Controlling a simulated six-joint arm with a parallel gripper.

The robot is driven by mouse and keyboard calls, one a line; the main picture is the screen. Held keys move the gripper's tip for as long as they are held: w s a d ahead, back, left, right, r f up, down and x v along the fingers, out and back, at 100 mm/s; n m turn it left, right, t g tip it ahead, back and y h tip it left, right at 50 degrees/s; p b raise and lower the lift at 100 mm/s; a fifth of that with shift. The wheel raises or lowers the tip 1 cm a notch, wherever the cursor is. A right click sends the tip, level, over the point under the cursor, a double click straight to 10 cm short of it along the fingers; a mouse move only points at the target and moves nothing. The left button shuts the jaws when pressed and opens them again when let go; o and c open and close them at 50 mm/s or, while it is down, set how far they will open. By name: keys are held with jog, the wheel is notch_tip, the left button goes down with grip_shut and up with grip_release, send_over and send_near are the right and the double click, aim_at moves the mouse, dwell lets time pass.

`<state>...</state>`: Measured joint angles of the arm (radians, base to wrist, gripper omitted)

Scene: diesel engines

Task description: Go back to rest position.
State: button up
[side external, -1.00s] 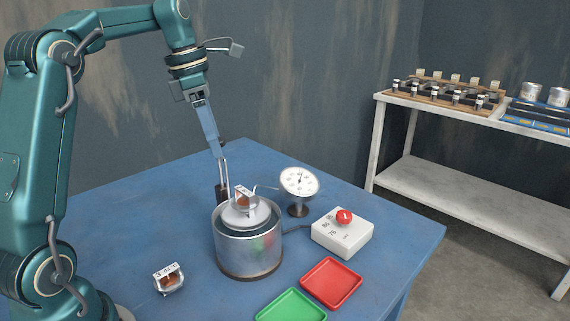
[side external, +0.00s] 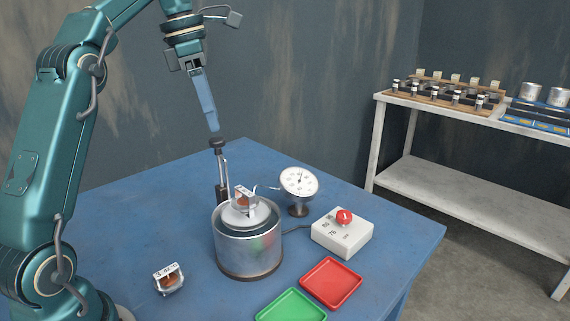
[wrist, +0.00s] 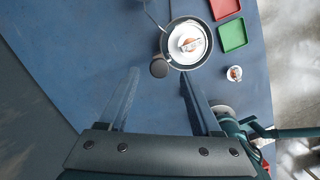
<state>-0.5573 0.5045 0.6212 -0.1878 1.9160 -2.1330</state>
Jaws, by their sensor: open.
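My gripper (side external: 212,130) hangs above the back of the blue table, pointing down, with empty jaws. It is just above the dark knob of an upright lever (side external: 217,145), with a small gap visible between them. In the wrist view the two fingers (wrist: 160,75) stand well apart, and the round knob (wrist: 159,68) shows between and beyond their tips. The lever stands behind a metal pot (side external: 248,248), which also shows in the wrist view (wrist: 176,58). A small labelled part (side external: 245,198) sits on top of the pot.
A dial gauge (side external: 299,182) and a white box with a red button (side external: 343,235) stand right of the pot. A red tray (side external: 331,282) and green tray (side external: 291,307) lie in front. Another labelled part (side external: 168,279) lies at left. A loaded shelf bench (side external: 450,190) stands at right.

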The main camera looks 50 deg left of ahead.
jog(key=shift+d, duration=0.1)
jog(key=s+d+r+m+t, duration=0.2)
jog(key=s+d+m, duration=0.75)
jog(key=d, duration=0.25)
jog(key=s+d+f+m, duration=0.1)
jog(key=s+f+m, duration=0.1)
jog(key=f+m, duration=0.4)
jog(key=s+f+m+t+y, duration=0.1)
jog(key=s+f+m, duration=0.2)
jog(key=m, duration=1.1)
notch_tip(320, 180, down, 4)
jog(key=shift+d+r+t, duration=0.15)
jog(key=shift+d+t, duration=0.15)
jog(key=shift+d, duration=0.05)
